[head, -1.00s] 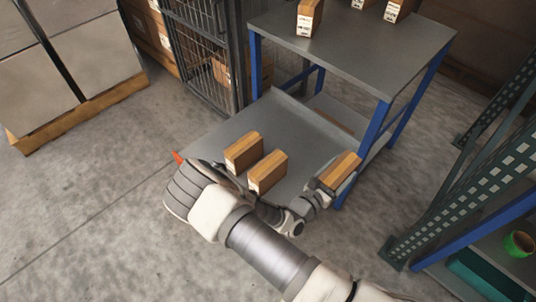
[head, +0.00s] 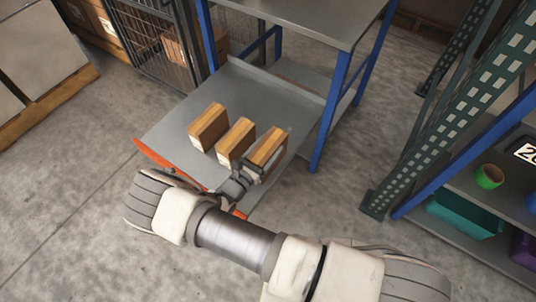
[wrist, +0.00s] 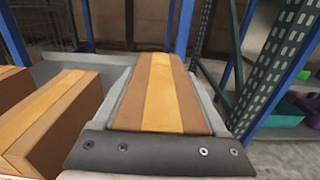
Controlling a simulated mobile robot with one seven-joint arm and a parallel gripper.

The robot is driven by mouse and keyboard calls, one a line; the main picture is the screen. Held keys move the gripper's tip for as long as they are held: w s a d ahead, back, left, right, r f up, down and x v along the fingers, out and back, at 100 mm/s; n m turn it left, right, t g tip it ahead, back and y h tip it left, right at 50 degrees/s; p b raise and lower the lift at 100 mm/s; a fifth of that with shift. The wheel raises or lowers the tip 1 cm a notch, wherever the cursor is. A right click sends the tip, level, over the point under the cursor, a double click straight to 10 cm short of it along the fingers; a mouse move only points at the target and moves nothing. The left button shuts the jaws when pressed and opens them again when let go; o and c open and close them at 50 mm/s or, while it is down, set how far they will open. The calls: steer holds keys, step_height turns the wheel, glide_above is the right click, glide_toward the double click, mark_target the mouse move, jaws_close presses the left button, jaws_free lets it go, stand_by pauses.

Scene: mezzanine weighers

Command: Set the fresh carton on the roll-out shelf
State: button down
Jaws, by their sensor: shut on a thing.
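The fresh carton (head: 268,150), brown with a yellow tape stripe, is between the fingers of my gripper (head: 262,162). In the wrist view the carton (wrist: 162,95) fills the gap between the two grey fingers. The roll-out shelf (head: 172,135) is a grey pulled-out board with an orange front edge, low on the blue-framed bench. The held carton is over its right part; whether it touches the shelf I cannot tell. Two like cartons stand on the shelf to the left, one near (head: 236,142) and one farther left (head: 208,127).
The bench's upper top (head: 290,15) is above and behind the shelf. A blue bench leg (head: 325,130) stands right of the shelf. A green perforated rack (head: 450,120) with a green cup (head: 489,176) and teal bin (head: 465,213) is at right. A wire cage (head: 150,45) is behind left.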

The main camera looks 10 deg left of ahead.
steer(key=shift+f+b, duration=0.6)
steer(key=shift+f, duration=1.1)
steer(key=shift+f, duration=0.2)
jaws_free()
steer(key=shift+r, duration=0.1)
steer(key=shift+s+r, duration=0.1)
steer(key=shift+s, duration=0.05)
steer(key=p+v, duration=0.1)
steer(key=v, duration=1)
steer(key=shift+s+a, duration=0.15)
steer(key=shift+s, duration=0.15)
